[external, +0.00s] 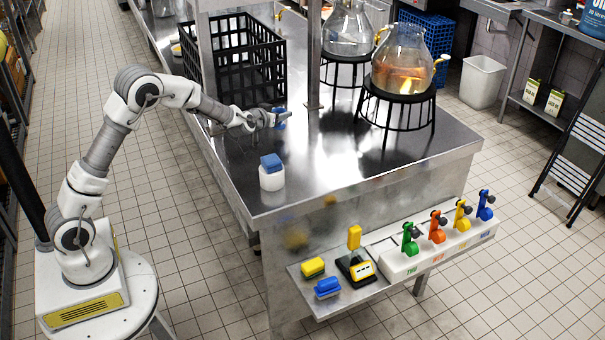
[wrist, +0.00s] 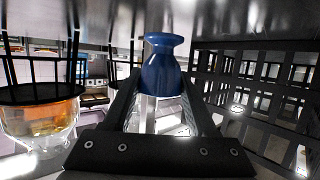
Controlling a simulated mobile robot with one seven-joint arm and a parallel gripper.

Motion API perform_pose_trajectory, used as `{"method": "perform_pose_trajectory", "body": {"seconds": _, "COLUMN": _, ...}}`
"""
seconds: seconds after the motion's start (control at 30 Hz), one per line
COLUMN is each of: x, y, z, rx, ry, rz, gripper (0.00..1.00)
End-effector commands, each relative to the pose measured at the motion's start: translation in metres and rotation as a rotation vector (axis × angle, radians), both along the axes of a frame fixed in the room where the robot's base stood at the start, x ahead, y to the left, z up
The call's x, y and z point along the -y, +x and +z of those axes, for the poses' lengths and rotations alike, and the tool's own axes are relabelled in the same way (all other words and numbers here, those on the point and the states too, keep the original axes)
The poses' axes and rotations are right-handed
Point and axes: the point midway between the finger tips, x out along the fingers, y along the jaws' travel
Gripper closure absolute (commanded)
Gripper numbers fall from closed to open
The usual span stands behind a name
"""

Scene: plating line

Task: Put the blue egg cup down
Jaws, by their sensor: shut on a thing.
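The blue egg cup (wrist: 163,68) is held between the fingertips of my gripper (wrist: 161,98) in the wrist view. It has a flared rim and a rounded body. In the external view, my gripper (external: 268,119) is over the steel counter (external: 330,160), with a small part of the blue egg cup (external: 282,113) showing at its tip. My gripper is shut on the cup. The cup appears to be above the counter, but the exact gap under it cannot be told.
A white jar with a blue lid (external: 271,178) stands near the counter's left edge. A black crate (external: 236,60) is behind my gripper. A steel post (external: 313,55) and glass flasks (external: 402,62) on black stands are to the right.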

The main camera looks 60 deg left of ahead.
Motion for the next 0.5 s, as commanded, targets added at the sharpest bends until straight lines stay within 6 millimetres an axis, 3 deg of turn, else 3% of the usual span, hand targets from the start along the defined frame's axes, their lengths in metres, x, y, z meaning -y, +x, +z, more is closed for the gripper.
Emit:
{"method": "perform_pose_trajectory", "body": {"seconds": 0.03, "x": 0.0, "y": -0.001, "z": -0.012, "rx": -0.004, "ry": 0.0, "rz": 0.0, "gripper": 0.98}}
{"method": "perform_pose_trajectory", "body": {"seconds": 0.17, "x": 0.0, "y": -0.001, "z": -0.029, "rx": -0.002, "ry": -0.001, "rz": 0.001, "gripper": 0.98}}
{"method": "perform_pose_trajectory", "body": {"seconds": 0.5, "x": 0.0, "y": 0.0, "z": -0.032, "rx": -0.001, "ry": 0.001, "rz": 0.0, "gripper": 0.98}}
